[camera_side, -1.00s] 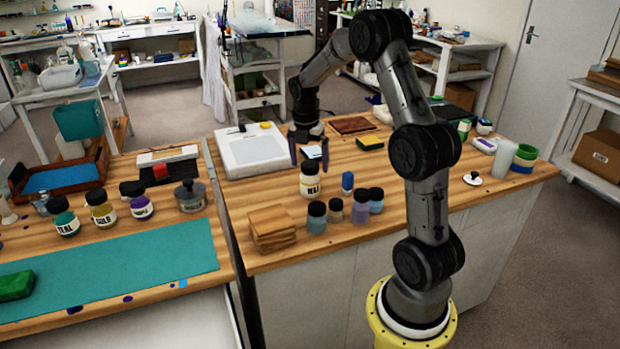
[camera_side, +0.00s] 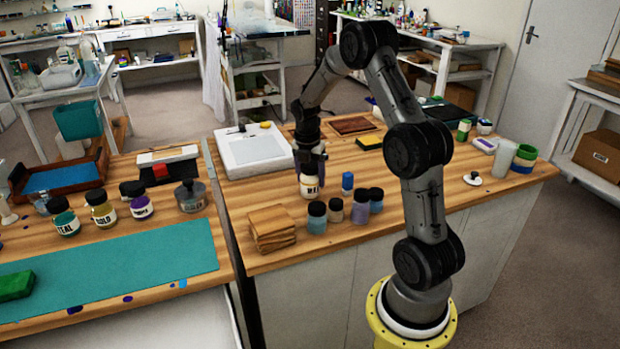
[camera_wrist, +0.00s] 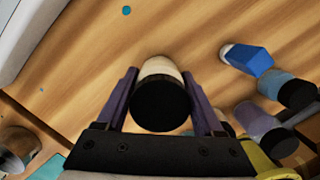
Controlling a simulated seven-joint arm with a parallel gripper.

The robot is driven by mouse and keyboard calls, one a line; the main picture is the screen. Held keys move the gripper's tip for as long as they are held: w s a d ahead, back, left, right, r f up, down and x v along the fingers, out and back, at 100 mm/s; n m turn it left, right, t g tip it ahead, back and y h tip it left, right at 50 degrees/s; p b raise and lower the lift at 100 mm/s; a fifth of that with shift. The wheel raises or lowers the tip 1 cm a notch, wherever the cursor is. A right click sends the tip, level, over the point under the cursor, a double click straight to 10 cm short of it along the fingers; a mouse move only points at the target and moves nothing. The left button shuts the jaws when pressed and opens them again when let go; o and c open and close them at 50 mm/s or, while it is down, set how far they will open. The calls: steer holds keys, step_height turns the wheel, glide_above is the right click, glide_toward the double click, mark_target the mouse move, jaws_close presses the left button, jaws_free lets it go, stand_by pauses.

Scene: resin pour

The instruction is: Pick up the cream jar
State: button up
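The cream jar (camera_side: 309,190) stands upright on the wooden bench, with a cream body, a dark lid and a partly covered label. In the wrist view the jar (camera_wrist: 159,66) shows its black lid towards the camera, between the two purple fingers. My gripper (camera_side: 310,170) has come down over the jar from above and hides its lid in the side view. In the wrist view my gripper (camera_wrist: 160,80) is open, one finger on each side of the jar, with narrow gaps beside the lid. I cannot tell whether the fingertips touch its body.
Close by stand a blue block-like bottle (camera_side: 347,183) and several dark-lidded jars, including a light blue one (camera_side: 317,218) and a lavender one (camera_side: 360,208). A stack of wooden pieces (camera_side: 270,228) lies in front left. A white panel (camera_side: 252,150) lies behind left.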

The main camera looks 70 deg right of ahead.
steer(key=c, duration=1)
steer(key=shift+r, duration=0.15)
